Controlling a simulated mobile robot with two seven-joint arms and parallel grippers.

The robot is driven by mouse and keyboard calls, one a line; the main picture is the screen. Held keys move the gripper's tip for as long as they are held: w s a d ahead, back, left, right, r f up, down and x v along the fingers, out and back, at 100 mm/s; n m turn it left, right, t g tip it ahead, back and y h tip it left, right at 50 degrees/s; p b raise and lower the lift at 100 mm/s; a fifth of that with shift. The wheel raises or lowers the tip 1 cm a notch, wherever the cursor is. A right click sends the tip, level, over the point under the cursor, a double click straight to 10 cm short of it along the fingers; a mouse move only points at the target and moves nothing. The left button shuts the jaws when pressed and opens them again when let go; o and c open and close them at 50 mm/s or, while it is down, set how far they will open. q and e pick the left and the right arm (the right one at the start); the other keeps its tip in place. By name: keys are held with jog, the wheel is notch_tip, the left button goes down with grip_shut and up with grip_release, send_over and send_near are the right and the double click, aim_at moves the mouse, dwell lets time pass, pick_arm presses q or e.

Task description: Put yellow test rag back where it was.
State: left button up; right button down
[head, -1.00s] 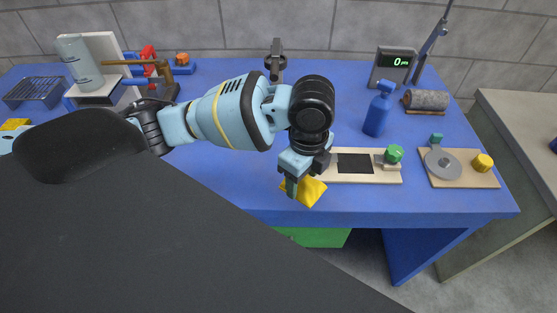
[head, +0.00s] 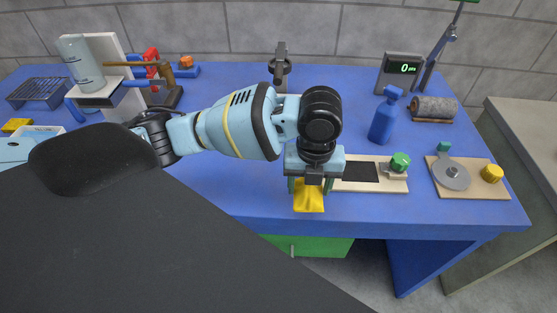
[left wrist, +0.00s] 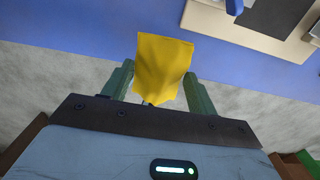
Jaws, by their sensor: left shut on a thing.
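The yellow rag (head: 308,197) is a small soft cloth in my left gripper (head: 310,187), near the front edge of the blue table (head: 230,190). In the left wrist view the rag (left wrist: 163,68) sticks out between the two green fingers (left wrist: 160,88), with its near end at the gripper. I cannot tell whether the rag touches the table. My right gripper is not in view.
Right of my left gripper lies a pale board (head: 350,184) with a black panel and green knob (head: 400,161).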

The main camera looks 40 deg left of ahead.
pick_arm(q)
send_over(278, 168)
jog(key=shift+s+d+f, duration=0.1)
jog(key=shift+d+f, duration=0.25)
jog(key=shift+f, duration=0.25)
jog(key=f, duration=0.2)
jog(key=shift+a+f, duration=0.4)
jog(key=shift+f, duration=0.4)
jog(key=shift+f, duration=0.2)
jog(key=o, duration=0.9)
jog(key=shift+c, duration=0.2)
jog(key=shift+r, duration=0.15)
jog(key=shift+r+p, duration=0.3)
jog(key=shift+r, duration=5.75)
